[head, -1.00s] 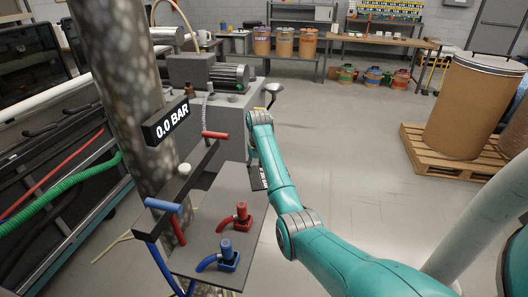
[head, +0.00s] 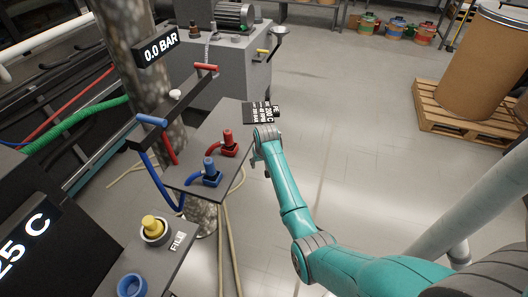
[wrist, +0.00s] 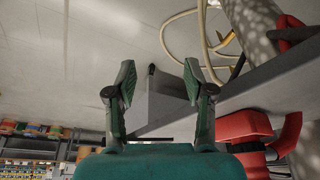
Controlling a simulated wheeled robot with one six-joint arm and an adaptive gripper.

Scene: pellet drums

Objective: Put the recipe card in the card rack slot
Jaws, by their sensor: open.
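A black card with white lettering (head: 262,112), which reads as the recipe card, is at the far right corner of the grey plate (head: 190,172) in the head view. My gripper (head: 256,158) is just below it in that view, beside the plate's right edge and mostly hidden by my wrist. In the wrist view my gripper (wrist: 160,85) is open, with its two fingers well apart. A grey box-like shape (wrist: 160,105) shows between and beyond the fingers; I cannot tell whether it touches them. I cannot clearly make out a card rack slot.
A red valve (head: 229,145) and a blue valve (head: 208,174) stand on the plate, left of my gripper; the red one also shows in the wrist view (wrist: 243,128). A panel with a yellow button (head: 152,226) is nearer. Open floor (head: 345,150) lies to the right.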

